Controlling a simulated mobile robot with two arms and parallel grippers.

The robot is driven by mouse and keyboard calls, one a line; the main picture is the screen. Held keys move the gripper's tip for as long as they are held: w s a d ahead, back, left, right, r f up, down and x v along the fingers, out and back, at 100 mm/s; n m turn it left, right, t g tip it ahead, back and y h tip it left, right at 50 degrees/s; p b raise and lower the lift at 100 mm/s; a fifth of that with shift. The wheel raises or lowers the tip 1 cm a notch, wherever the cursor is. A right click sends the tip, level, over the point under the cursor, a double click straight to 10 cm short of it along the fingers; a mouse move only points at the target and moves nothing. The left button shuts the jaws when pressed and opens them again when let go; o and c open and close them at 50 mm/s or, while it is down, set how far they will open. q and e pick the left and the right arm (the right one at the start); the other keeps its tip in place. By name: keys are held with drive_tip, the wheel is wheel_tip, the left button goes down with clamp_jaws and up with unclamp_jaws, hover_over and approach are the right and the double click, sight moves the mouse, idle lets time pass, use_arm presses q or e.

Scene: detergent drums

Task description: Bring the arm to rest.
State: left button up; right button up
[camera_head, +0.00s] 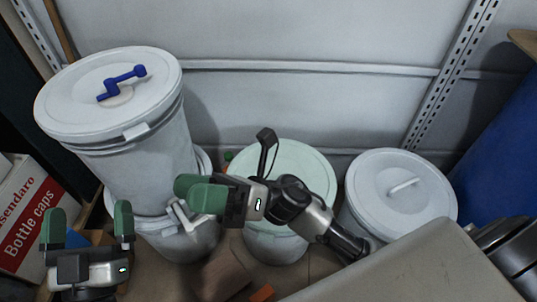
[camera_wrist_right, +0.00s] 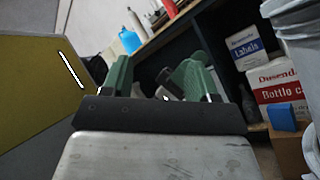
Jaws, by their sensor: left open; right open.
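My left gripper (camera_head: 89,226) is open and empty at the lower left of the head view, with its two green fingers upright and apart. My right arm reaches in from the lower right, across the front of the pale-green-lidded drum (camera_head: 290,165). My right gripper (camera_head: 190,191) points left in front of the stacked white drums; its fingers overlap in the head view. In the right wrist view the right gripper (camera_wrist_right: 155,78) shows two separated green fingers with nothing held between them. Whether it touches the stacked drums I cannot tell.
A white drum with a blue lid handle (camera_head: 123,83) stands on another white drum (camera_head: 185,245). A white drum (camera_head: 401,190) stands at right, near a blue drum (camera_head: 505,150). A bottle caps box (camera_head: 32,215) is at far left. A labels box (camera_wrist_right: 247,45) sits on a shelf.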

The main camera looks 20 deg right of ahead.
drive_tip(key=w+d+f+n+t+h, duration=0.1)
drive_tip(key=d+n+t+h, duration=0.5)
drive_tip(key=n, duration=0.9)
drive_tip(key=w+d+f+n+t+h, duration=0.1)
drive_tip(key=d+n+t+h, duration=0.5)
drive_tip(key=n+t+h, duration=0.6)
drive_tip(key=w+n+t, duration=0.1)
drive_tip(key=n, duration=0.2)
drive_tip(key=shift+d, duration=0.3)
